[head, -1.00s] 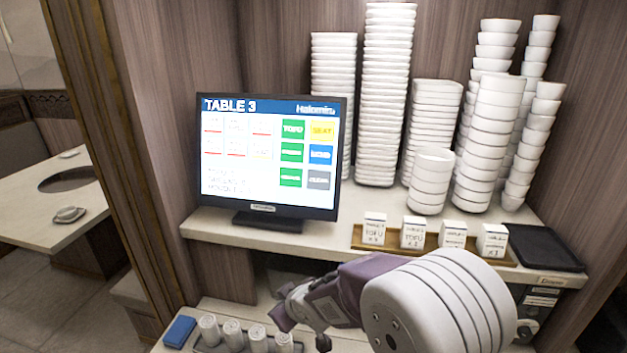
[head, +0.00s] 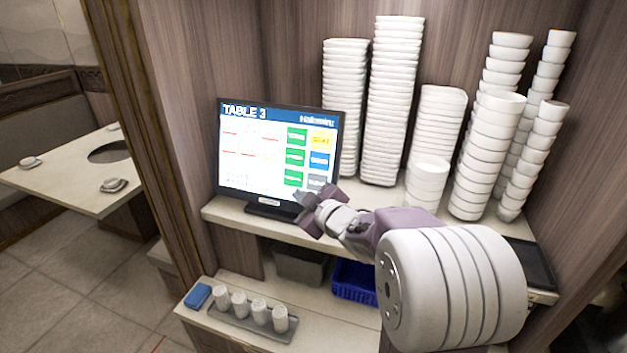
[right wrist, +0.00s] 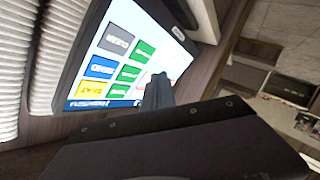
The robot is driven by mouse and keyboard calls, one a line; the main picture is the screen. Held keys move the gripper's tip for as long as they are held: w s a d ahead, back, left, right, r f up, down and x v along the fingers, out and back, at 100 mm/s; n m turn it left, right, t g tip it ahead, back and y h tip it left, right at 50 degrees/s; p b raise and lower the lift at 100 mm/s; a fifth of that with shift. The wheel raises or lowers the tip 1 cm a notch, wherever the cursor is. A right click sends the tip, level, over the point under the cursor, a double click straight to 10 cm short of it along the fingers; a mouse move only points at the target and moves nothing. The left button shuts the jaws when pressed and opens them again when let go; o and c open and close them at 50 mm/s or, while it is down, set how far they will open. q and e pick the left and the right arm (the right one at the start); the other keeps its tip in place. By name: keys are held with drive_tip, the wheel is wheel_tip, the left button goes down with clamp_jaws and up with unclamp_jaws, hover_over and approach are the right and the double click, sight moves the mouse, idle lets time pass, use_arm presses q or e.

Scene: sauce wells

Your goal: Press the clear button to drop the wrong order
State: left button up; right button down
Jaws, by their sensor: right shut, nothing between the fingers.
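The order screen (head: 250,170) stands on the shelf, headed "TABLE 3", with green, yellow, blue and grey buttons. The grey button (head: 316,183), lowest in the right column, has a label too small to read; it also shows in the right wrist view (right wrist: 117,41). My right gripper (head: 304,201) is shut and empty, in front of the screen's lower right corner, just below and left of the grey button. In the right wrist view its fingertips (right wrist: 159,78) overlap the screen beside the green buttons. I cannot tell whether they touch it. My left gripper is out of view.
Tall stacks of white bowls (head: 397,100) stand right of the screen. My right arm hides part of the shelf. Below are a tray of rolled white towels (head: 240,303), a blue box (head: 197,296) and a blue basket (head: 355,282).

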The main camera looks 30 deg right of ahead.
sight(316, 187)
drive_tip(key=w+d, duration=0.1)
drive_tip(key=d, duration=0.1)
drive_tip(key=w+d+f, duration=0.1)
drive_tip(key=d, duration=0.1)
drive_tip(key=w+d+f, duration=0.1)
drive_tip(key=w, duration=0.1)
drive_tip(key=shift+d, duration=0.4)
drive_tip(key=shift+w+d+f, duration=0.1)
drive_tip(key=shift+w+d, duration=0.1)
drive_tip(key=shift+d, duration=0.35)
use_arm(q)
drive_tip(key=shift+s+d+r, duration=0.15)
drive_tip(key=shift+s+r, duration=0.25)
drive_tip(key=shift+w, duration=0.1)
use_arm(e)
drive_tip(key=shift+w+a+f, duration=0.1)
drive_tip(key=shift+w, duration=0.05)
idle(0.8)
